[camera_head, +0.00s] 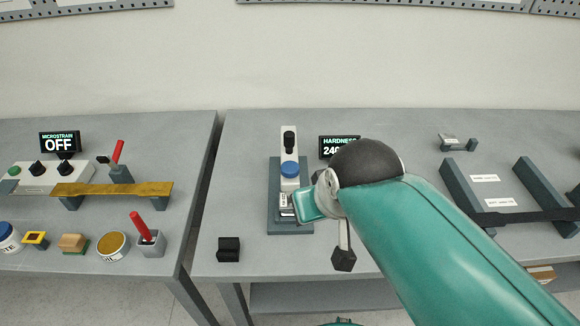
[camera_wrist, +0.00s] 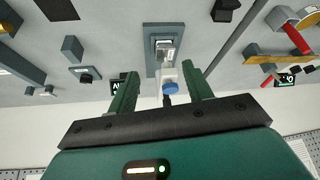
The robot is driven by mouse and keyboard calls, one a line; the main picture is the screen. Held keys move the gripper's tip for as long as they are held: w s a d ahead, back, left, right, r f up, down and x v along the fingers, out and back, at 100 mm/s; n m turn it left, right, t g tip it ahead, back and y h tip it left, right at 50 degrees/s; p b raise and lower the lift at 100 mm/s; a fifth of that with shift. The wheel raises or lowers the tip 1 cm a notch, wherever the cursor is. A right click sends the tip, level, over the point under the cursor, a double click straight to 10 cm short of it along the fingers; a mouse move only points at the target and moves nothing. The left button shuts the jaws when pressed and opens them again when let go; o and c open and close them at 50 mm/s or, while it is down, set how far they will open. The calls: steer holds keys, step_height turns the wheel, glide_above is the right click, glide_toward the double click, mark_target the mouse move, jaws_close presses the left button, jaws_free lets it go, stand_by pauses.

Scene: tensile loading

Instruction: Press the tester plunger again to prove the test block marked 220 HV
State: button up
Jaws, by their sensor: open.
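The hardness tester (camera_head: 289,143) stands on the right-hand bench with its blue plunger (camera_head: 289,169) on the front. A test block (camera_head: 285,211) with a small label lies on its grey base (camera_head: 273,215); my arm partly covers it and I cannot read its marking. The hardness display (camera_head: 334,141) shows "24", with the rest hidden by my arm. In the wrist view my gripper (camera_wrist: 159,70) is open and empty, its green fingers apart. The blue plunger (camera_wrist: 170,88) appears between the fingers there, with the test block (camera_wrist: 165,50) beyond; I cannot tell whether anything touches.
A small black block (camera_head: 229,248) sits left of the tester near the bench's front edge. A grey frame (camera_head: 465,190) with labels stands on the right. The left bench holds a brass-coloured bar (camera_head: 110,189), a microstrain display (camera_head: 58,142) reading OFF, and several small items. A gap separates the benches.

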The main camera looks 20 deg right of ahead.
jaws_close()
stand_by(1.4)
